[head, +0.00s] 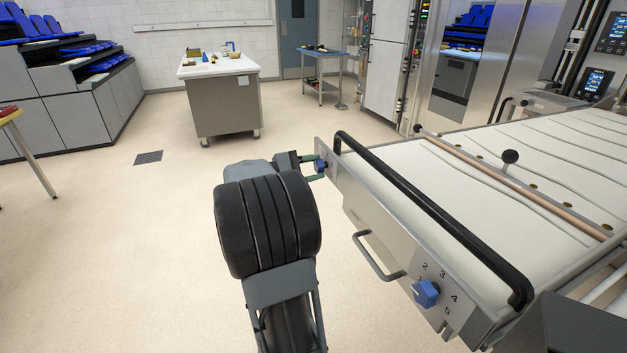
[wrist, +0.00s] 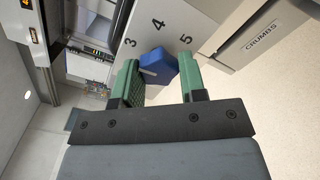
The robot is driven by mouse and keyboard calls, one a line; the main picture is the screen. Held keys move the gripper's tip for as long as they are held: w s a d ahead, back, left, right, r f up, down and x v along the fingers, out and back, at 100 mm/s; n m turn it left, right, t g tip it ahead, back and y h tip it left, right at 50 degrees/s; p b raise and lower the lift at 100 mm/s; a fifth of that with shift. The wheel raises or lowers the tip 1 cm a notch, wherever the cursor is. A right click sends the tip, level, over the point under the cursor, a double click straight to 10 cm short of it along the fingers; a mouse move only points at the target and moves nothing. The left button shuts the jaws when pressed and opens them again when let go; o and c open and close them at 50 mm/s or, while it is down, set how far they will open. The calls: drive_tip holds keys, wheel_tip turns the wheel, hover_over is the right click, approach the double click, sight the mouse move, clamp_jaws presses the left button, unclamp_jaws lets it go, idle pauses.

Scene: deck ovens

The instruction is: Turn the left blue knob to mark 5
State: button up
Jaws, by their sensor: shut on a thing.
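The left blue knob (head: 320,166) sits on the end panel of the loader at its far left corner in the head view. My gripper (head: 312,167) reaches it from the left. In the wrist view the blue knob (wrist: 157,66) is between the two green finger pads of my gripper (wrist: 160,72), which is shut on it. Marks 3, 4 and 5 show on the pale plate (wrist: 172,30) around the knob. Marks 1 and 2 are not visible there. I cannot tell surely which mark the knob points at.
A second blue knob (head: 425,292) with its own numbers is nearer on the same panel. A black rail (head: 430,215) and a grey handle (head: 372,258) lie between the knobs. Open floor lies left of my arm. A white-topped table (head: 218,66) stands behind.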

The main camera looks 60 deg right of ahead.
drive_tip(key=m+b, duration=0.4)
drive_tip(key=b, duration=0.1)
drive_tip(key=m+b, duration=0.2)
drive_tip(key=b, duration=0.1)
drive_tip(key=shift+f+m, duration=0.3)
drive_tip(key=shift+f, duration=0.05)
drive_tip(key=m+b, duration=0.6)
drive_tip(key=b, duration=0.2)
drive_tip(key=m+b, duration=0.6)
drive_tip(key=shift+w+r+m, duration=0.1)
drive_tip(key=shift+m, duration=0.2)
drive_tip(key=shift+r+m+b, duration=0.15)
drive_tip(key=shift+m+b, duration=0.95)
drive_tip(key=shift+m, duration=0.2)
drive_tip(key=shift+r+m+b, duration=0.1)
drive_tip(key=shift+m+b, duration=0.95)
drive_tip(key=shift+m, duration=0.25)
drive_tip(key=o, duration=0.9)
drive_tip(key=shift+r, duration=0.1)
